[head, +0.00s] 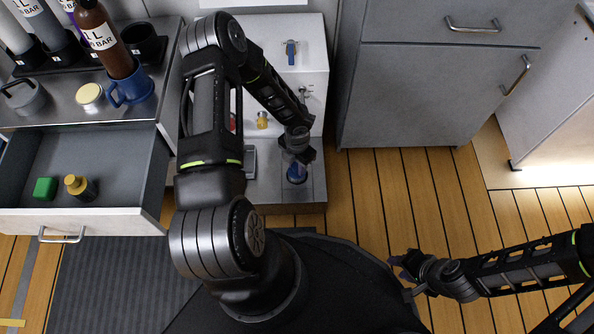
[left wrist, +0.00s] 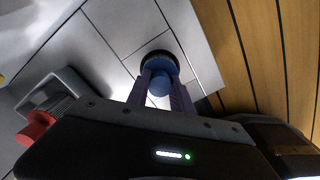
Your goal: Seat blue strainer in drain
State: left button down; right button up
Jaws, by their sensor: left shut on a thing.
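The blue strainer (head: 297,173) is at the front right of the white panel unit's grey lower ledge. My left gripper (head: 298,160) reaches down over it. In the left wrist view, the left gripper (left wrist: 161,84) is shut on the knob of the blue strainer (left wrist: 160,64), with one finger on each side. A dark round rim shows around the far side of the strainer, at the drain. The drain is mostly hidden under the strainer, and I cannot tell whether it is fully seated. My right gripper (head: 402,274) is over the wooden floor, away from the panel, and its fingers are unclear.
The white panel unit (head: 285,35) carries a blue-handled fitting (head: 291,52), a yellow knob (head: 262,120) and a red part (left wrist: 37,128). An open drawer (head: 110,165) at left holds a green block and a yellow-capped bottle. Bottles and a blue mug (head: 133,88) stand above it.

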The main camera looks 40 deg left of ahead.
pick_arm(q)
jog(key=shift+f+b, duration=0.85)
jog(key=shift+f, duration=1.05)
jog(key=shift+f, duration=0.1)
jog(key=c, duration=1.4)
grip_release()
notch_tip(320, 180, up, 12)
jog(key=p, duration=0.5)
